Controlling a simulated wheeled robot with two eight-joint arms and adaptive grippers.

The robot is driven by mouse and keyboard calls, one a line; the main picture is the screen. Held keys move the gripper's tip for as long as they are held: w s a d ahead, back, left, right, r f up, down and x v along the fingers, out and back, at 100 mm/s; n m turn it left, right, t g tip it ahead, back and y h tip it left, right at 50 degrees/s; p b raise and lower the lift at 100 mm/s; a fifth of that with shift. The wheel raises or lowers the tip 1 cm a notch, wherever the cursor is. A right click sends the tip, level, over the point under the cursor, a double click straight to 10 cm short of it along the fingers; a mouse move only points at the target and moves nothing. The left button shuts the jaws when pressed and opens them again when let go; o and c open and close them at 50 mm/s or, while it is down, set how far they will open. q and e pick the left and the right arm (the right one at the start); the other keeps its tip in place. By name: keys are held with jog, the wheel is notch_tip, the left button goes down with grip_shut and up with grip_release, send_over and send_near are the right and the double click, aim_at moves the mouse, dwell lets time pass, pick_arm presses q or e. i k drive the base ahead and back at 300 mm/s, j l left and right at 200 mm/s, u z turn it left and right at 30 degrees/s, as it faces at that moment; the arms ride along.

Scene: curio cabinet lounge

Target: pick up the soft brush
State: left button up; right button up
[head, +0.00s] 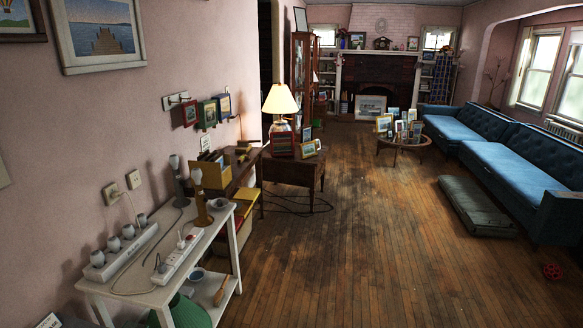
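What looks like a brush with a tan wooden handle (221,290) leans or lies at the lower shelf of the white table, at the bottom left in the head view. Its lower end is small and dark, so I cannot be sure it is the soft brush. The white table (150,298) stands against the pink wall. Neither of my grippers is in view.
Power strips (178,258), cables and small lamps crowd the tabletop. A green ribbed object (188,312) is below. A wooden desk (292,170) with a lit lamp (281,100) stands behind. The wooden floor (350,250) right of the table is open; a grey-green cushion (475,205) lies by the blue sofa (510,170).

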aim_at(240, 143)
jog(key=i, duration=4.75)
jog(key=l+z, duration=0.05)
jog(key=l, duration=0.1)
